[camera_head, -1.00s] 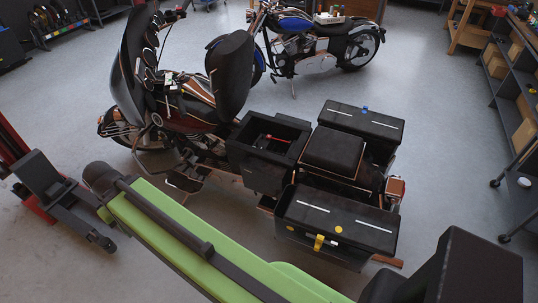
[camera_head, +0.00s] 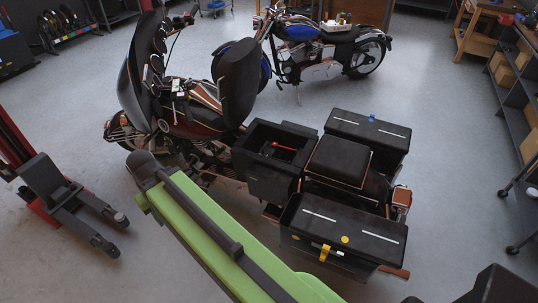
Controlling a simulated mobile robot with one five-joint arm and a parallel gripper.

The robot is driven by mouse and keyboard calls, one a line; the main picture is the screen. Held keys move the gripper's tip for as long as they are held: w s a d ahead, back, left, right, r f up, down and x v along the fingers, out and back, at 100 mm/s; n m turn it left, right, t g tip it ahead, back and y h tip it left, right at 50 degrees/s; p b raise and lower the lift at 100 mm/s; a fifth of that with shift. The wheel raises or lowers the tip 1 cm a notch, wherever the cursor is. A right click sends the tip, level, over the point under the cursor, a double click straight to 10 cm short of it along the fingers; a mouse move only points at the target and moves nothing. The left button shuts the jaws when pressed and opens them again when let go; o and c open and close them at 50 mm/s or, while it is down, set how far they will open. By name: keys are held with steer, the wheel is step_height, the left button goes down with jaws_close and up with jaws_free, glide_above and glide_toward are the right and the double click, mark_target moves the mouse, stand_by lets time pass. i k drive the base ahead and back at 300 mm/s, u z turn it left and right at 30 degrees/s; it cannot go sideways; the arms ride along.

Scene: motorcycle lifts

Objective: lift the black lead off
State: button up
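A large dark touring motorcycle (camera_head: 238,85) stands in the middle of the head view. Behind its seat is an open black box (camera_head: 262,180) with a thin red item (camera_head: 282,146) inside. I cannot make out a black lead; the box's inside is dark. My green arm reaches from the bottom right to a dark rounded joint in front of the motorcycle, left of the box. I see no gripper fingers.
Two black cases (camera_head: 366,136) and (camera_head: 340,231) flank a padded square (camera_head: 338,162) at the rear. A blue motorcycle (camera_head: 305,50) stands behind. A red and grey lift (camera_head: 48,180) is at left, shelving (camera_head: 515,95) at right. Grey floor is clear on the right.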

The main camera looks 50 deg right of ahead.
mark_target(267, 155)
steer(key=i, duration=1)
